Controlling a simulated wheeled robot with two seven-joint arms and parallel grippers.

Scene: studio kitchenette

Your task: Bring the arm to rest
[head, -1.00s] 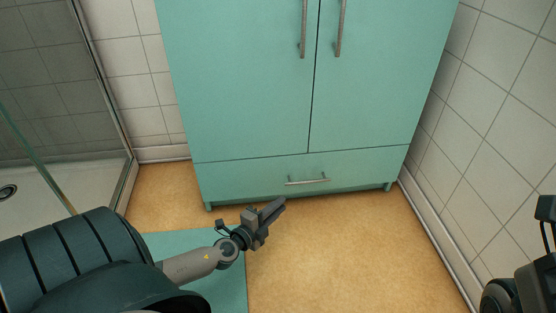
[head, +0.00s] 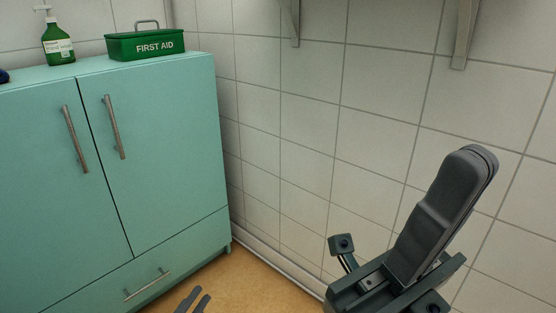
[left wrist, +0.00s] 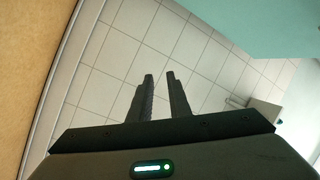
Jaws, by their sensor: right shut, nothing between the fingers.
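My left gripper (head: 194,301) shows only as two dark fingertips at the bottom edge of the head view, over the floor in front of the drawer. In the left wrist view its fingers (left wrist: 160,78) stand a little apart, with nothing between them. My right gripper (head: 474,165) is at the right of the head view, pointing up in front of the tiled wall. Its dark fingers lie together and hold nothing. Most of both arms is out of view.
A teal cabinet (head: 170,200) with two doors and a bottom drawer stands at the left. A green first aid box (head: 146,45) and a green pump bottle (head: 57,42) are on top. The tiled wall (head: 290,160) bounds the right. Some tan floor (head: 245,285) is clear.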

